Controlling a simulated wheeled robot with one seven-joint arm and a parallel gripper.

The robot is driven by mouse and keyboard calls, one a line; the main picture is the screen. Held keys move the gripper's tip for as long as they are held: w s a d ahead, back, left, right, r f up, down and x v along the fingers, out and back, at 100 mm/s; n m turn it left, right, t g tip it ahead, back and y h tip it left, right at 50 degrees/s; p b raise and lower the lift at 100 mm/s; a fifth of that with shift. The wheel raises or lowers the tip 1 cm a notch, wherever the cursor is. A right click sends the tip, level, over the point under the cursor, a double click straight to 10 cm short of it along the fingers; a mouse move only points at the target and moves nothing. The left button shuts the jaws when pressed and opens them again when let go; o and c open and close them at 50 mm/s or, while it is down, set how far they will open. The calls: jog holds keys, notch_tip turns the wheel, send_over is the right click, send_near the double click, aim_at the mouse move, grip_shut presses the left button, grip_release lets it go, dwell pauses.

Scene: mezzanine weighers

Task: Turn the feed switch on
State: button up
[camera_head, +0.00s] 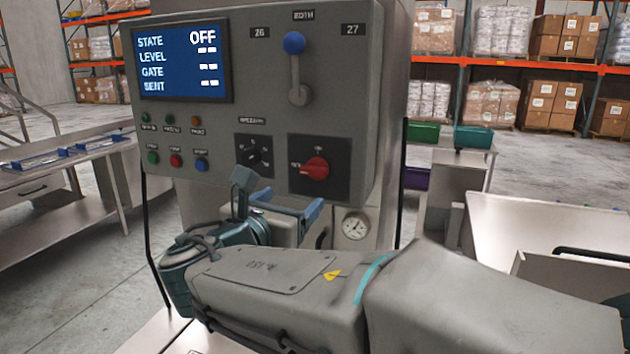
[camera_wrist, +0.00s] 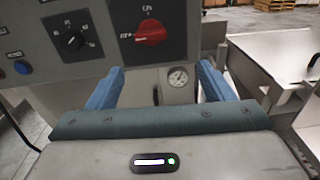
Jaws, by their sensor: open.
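The grey control panel (camera_head: 270,110) has a screen (camera_head: 182,62) that reads STATE OFF. A red rotary switch (camera_head: 315,168) sits on a dark plate at the panel's lower right; I cannot read whether its label names the feed. It also shows near the top of the wrist view (camera_wrist: 150,33). A black rotary knob (camera_head: 254,157) is to its left. My gripper (camera_head: 283,204) is open and empty, below and in front of the panel, apart from the red switch. In the wrist view the blue fingers (camera_wrist: 160,88) are spread wide below the switch.
A blue-knobbed lever (camera_head: 295,43) stands above the switches. Small coloured buttons and lamps (camera_head: 176,160) are at the panel's lower left. A pressure gauge (camera_head: 355,226) is below the panel. Steel tables (camera_head: 70,165) stand left; a metal bin (camera_head: 545,225) stands right.

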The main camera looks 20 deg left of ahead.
aim_at(312, 172)
jog(key=shift+n+y, duration=0.3)
jog(key=shift+n, duration=0.1)
jog(key=w, duration=0.4)
jog(key=w+p, duration=0.1)
jog(key=w, duration=0.4)
jog(key=w+p, duration=0.1)
jog(key=w, duration=0.3)
jog(key=shift+w+r, duration=0.15)
jog(key=shift+r, duration=0.1)
jog(key=c, duration=1)
